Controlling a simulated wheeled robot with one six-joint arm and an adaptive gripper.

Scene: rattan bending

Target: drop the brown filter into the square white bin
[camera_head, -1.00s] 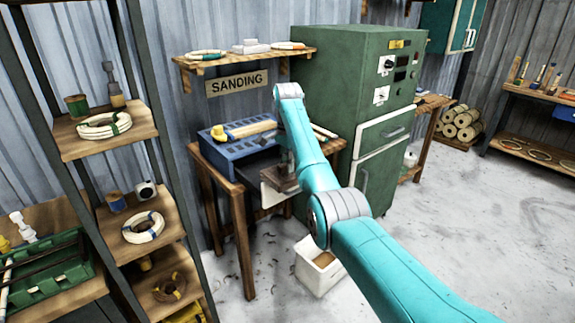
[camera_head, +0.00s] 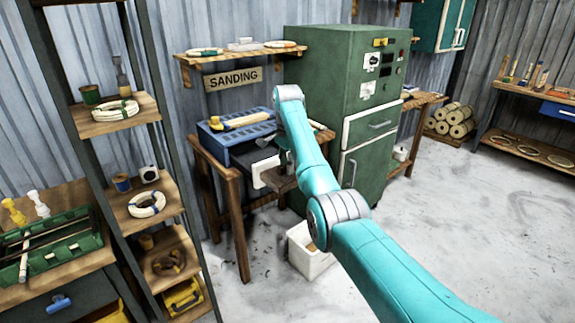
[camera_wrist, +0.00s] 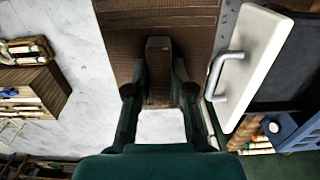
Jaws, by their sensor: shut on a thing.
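The brown filter (camera_wrist: 115,38) is a ribbed slab with a raised block in its middle, at the top of the wrist view. My gripper (camera_wrist: 158,92) is shut on that block, one dark green finger on each side. In the head view my arm partly hides the filter (camera_head: 286,184), held in the air in front of the sanding table. The square white bin (camera_head: 308,262) stands on the floor below and slightly right of it, partly behind my arm. A pale patch shows between my fingers in the wrist view; I cannot tell whether it is the bin.
A white panel with a grey handle (camera_wrist: 258,55) is close to the filter's right side; it also shows in the head view (camera_head: 268,174). The sanding table (camera_head: 236,205), green cabinet (camera_head: 330,105) and left shelf (camera_head: 120,125) surround this spot. The floor at right is open.

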